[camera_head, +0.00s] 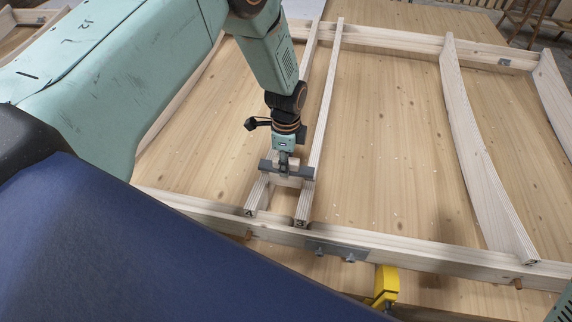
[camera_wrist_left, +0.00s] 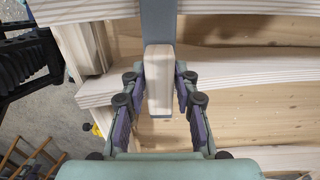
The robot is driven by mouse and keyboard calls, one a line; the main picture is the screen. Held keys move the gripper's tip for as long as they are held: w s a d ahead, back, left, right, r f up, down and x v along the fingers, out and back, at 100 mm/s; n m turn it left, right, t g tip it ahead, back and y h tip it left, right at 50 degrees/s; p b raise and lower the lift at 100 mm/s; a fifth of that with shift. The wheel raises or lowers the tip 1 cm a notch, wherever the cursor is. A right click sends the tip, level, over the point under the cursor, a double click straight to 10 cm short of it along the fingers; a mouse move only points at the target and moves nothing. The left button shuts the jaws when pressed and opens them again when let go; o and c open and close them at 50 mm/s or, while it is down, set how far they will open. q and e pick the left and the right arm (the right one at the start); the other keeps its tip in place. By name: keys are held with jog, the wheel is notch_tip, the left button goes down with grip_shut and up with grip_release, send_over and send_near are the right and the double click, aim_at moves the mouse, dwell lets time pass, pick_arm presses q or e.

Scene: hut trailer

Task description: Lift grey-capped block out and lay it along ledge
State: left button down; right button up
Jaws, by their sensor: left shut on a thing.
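The grey-capped block (camera_head: 289,182) is pale wood with a dark grey bar across it. It is at the near ends of two close, parallel wooden rails, and the bar reaches over both; I cannot tell whether it rests on them. My left gripper (camera_head: 286,166) points down and is shut on the block. In the left wrist view the block (camera_wrist_left: 160,78) sits between the fingertips of that gripper (camera_wrist_left: 160,95), with the grey bar behind it. The ledge is not clearly identifiable; a long front beam (camera_head: 400,252) runs just nearer. My right gripper is not in view.
The left rail (camera_head: 259,193) and right rail (camera_head: 322,130) flank the block on a wooden panel. A grey metal plate (camera_head: 336,250) and a yellow object (camera_head: 385,285) are at the front beam. Bare panel (camera_head: 395,150) lies to the right, before a curved wooden rib (camera_head: 470,150).

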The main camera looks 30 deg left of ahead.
pick_arm(q)
notch_tip(320, 180, up, 4)
jog(key=shift+w+r+p, duration=0.1)
jog(key=shift+p, duration=1)
jog(key=w+r+b, duration=0.4)
jog(key=r, duration=0.1)
jog(key=s+r+b, duration=0.1)
jog(key=s+b, duration=0.1)
jog(key=s+r+b, duration=0.1)
jog(key=s, duration=0.1)
jog(key=shift+s+r, duration=0.1)
jog(key=shift+r, duration=0.2)
jog(key=shift+r, duration=0.1)
